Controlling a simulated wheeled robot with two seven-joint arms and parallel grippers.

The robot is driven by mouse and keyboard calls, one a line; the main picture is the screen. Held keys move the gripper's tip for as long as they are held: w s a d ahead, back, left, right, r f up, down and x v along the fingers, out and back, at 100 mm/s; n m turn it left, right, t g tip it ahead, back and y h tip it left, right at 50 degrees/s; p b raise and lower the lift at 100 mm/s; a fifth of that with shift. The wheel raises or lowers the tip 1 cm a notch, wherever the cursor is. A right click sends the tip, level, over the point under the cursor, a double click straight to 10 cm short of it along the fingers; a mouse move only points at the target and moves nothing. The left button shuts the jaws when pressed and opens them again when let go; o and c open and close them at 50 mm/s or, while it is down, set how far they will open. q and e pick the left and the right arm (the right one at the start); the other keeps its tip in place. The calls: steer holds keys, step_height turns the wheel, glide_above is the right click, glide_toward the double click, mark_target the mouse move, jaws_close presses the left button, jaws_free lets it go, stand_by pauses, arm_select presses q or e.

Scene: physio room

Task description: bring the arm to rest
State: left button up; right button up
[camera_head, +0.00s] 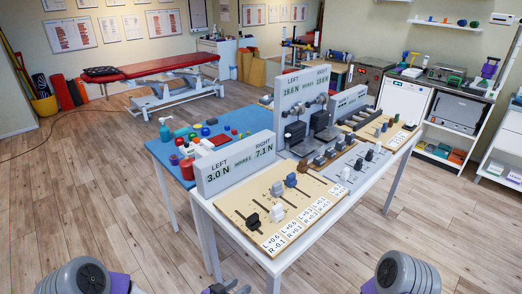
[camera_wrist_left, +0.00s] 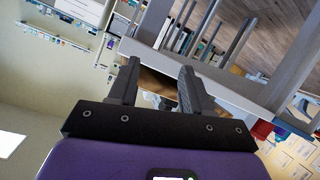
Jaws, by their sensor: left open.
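My left gripper (camera_head: 230,287) shows at the bottom edge of the head view, low in front of the white table (camera_head: 232,232), apart from it. That view is tilted, with the table's edge beyond the fingertips. Parts of my arms with grey ribbed covers show at the bottom left and bottom right of the head view. My right gripper is out of view.
The table bears a wooden slider board (camera_head: 246,209) and display panels reading 3.0 N, 7.1 N and more. A blue mat (camera_head: 232,121) with small coloured items lies behind. A red treatment bench (camera_head: 155,66) and shelves stand farther off. The wooden floor on the left is clear.

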arm_select(q)
steer(key=s+a+f+n+g+y, duration=0.1)
steer(key=s+f+g, duration=0.4)
steer(key=s, duration=0.5)
steer(key=s+a+f+n+g+y, duration=0.1)
steer(key=s+f+n+g+y, duration=0.2)
steer(key=s+f+n, duration=0.3)
steer(key=s+f+g, duration=0.1)
steer(key=s+f, duration=0.3)
steer(key=shift+s+f+n+g+y, duration=0.3)
steer(key=shift+g+y, duration=0.1)
